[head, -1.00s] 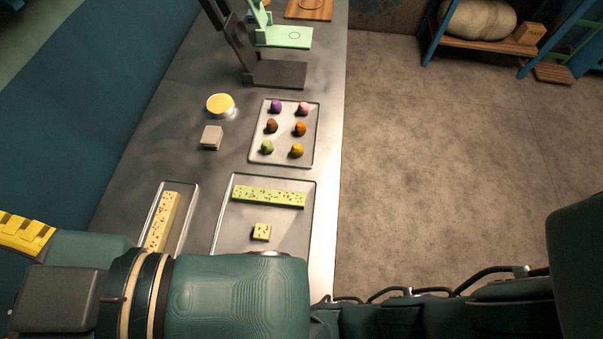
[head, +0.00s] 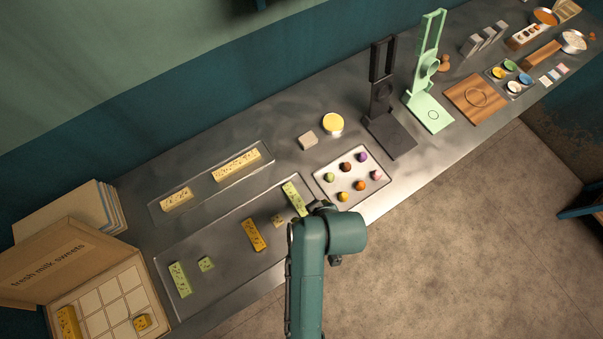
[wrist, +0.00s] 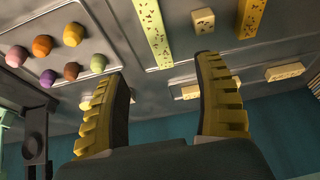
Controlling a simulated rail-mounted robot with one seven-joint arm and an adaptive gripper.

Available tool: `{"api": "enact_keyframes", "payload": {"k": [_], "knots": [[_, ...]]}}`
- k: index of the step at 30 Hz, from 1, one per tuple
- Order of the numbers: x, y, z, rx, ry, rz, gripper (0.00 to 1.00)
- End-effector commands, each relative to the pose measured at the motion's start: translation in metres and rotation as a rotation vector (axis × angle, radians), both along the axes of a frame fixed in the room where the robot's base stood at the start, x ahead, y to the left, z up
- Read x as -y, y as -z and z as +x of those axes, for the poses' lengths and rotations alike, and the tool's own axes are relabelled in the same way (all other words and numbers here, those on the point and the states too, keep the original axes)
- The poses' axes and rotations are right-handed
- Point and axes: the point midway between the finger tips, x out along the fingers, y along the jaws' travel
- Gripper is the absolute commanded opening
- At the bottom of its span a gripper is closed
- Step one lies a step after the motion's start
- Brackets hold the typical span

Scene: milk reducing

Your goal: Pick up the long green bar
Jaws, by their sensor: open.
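A long green speckled bar (head: 294,198) lies at the right end of a metal tray (head: 226,225), partly hidden by my arm in the head view. In the wrist view the green bar (wrist: 154,36) runs away from the camera, its near end above the space between my fingers. My gripper (wrist: 160,70) is open with nothing between its ribbed yellow fingers. I cannot tell how far it is above the bar. In the head view the fingers are hidden by my arm. Another green bar (head: 180,279) lies at the tray's left end.
A small yellow square (head: 278,220), a yellow bar (head: 254,235) and a small green square (head: 206,264) share the tray. A tray of coloured balls (head: 328,190) lies beside it. Dark (head: 386,105) and green stands (head: 428,75) rise behind. An open box (head: 95,290) stands lower left.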

Motion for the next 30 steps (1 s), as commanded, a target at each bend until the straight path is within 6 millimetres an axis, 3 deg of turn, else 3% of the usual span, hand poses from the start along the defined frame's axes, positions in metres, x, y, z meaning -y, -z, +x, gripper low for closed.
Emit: {"api": "enact_keyframes", "payload": {"k": [12, 19, 24, 30], "knots": [[-0.019, 0.089, 0.031, 0.000, -0.001, 0.000, 0.69], [-0.022, 0.111, 0.042, 0.002, 0.002, 0.000, 0.69], [-0.027, 0.140, 0.054, 0.001, 0.000, 0.000, 0.69], [-0.029, 0.148, 0.057, 0.005, 0.001, 0.000, 0.69]]}}
